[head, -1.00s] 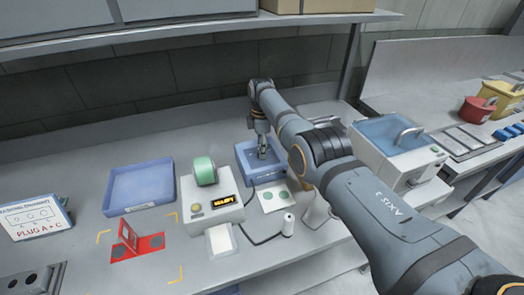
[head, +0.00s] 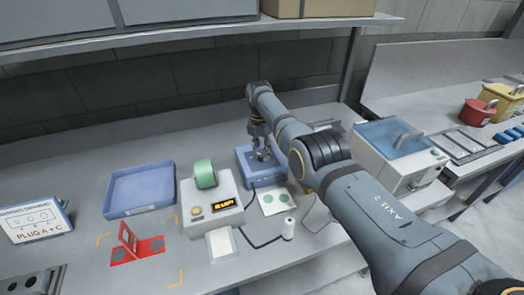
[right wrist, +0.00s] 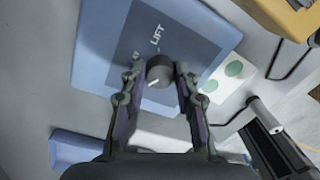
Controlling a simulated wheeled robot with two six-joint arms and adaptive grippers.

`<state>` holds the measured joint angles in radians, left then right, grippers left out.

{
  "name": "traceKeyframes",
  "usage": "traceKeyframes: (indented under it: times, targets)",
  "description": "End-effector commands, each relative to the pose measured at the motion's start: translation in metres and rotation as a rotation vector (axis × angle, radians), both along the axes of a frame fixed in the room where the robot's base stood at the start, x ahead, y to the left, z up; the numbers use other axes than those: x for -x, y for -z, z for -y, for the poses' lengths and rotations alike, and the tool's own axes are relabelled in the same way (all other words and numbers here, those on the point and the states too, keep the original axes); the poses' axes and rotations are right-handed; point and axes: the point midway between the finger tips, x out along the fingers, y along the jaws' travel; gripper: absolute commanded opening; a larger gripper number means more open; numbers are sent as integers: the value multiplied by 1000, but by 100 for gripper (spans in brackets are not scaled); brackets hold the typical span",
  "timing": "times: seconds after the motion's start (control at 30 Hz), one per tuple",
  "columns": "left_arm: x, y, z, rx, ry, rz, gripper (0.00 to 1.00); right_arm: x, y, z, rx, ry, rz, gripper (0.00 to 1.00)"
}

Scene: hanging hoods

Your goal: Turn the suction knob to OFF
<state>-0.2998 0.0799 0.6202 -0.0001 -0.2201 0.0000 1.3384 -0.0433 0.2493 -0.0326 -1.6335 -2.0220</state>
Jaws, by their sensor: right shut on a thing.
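The suction knob (right wrist: 158,72) is a dark round knob with a white pointer line. It sits on top of a blue box (head: 246,170). In the right wrist view the pointer slants to the lower left, away from the word LIFT. Another label beside the left finger is partly hidden. My right gripper (right wrist: 161,76) is shut on the knob, one finger on each side. In the head view the right gripper (head: 262,156) reaches down onto the box and mostly hides the knob. My left gripper is not in view.
A card with green dots (head: 272,201) and a white spool (head: 289,228) lie in front. A shelf (head: 200,44) runs above.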

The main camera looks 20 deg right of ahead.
Motion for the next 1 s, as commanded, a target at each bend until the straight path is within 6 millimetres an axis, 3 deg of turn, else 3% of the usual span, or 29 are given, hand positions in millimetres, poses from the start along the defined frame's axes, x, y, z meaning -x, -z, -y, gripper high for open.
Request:
traceKeyframes:
  times: [0.5,0.53,0.67,1.0]
  targets:
    - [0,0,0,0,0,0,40,0,0,-1,-1,-17,0,0]
    - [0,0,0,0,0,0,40,0,0,-1,-1,-17,0,34]
    - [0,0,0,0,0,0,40,0,0,-1,-1,-16,0,52]
    - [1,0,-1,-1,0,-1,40,0,-3,0,0,-15,1,53]
